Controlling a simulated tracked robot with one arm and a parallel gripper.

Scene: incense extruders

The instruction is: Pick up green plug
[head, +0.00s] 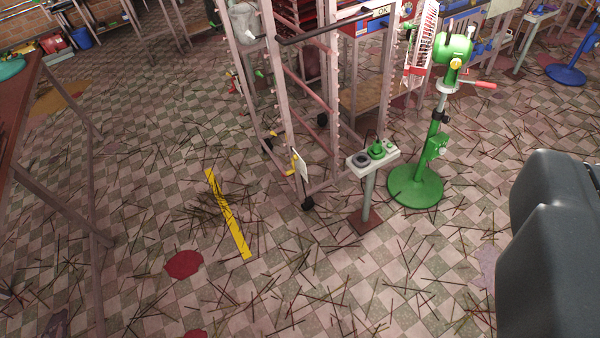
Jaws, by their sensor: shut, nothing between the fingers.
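A small green plug (377,149) sits on the pale top plate of a short post stand (368,190), right of the picture's middle. A dark grey ring (361,159) lies beside it on the left of the same plate. The plug is small in view, and its exact shape is hard to make out. My gripper's fingers do not show. A large dark grey part of mine fills the lower right edge, well apart from the plug.
A green machine (432,150) on a round base stands just right of the post stand. A tall pink rack (335,100) on casters stands close behind and left. A table (30,110) is at the left.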

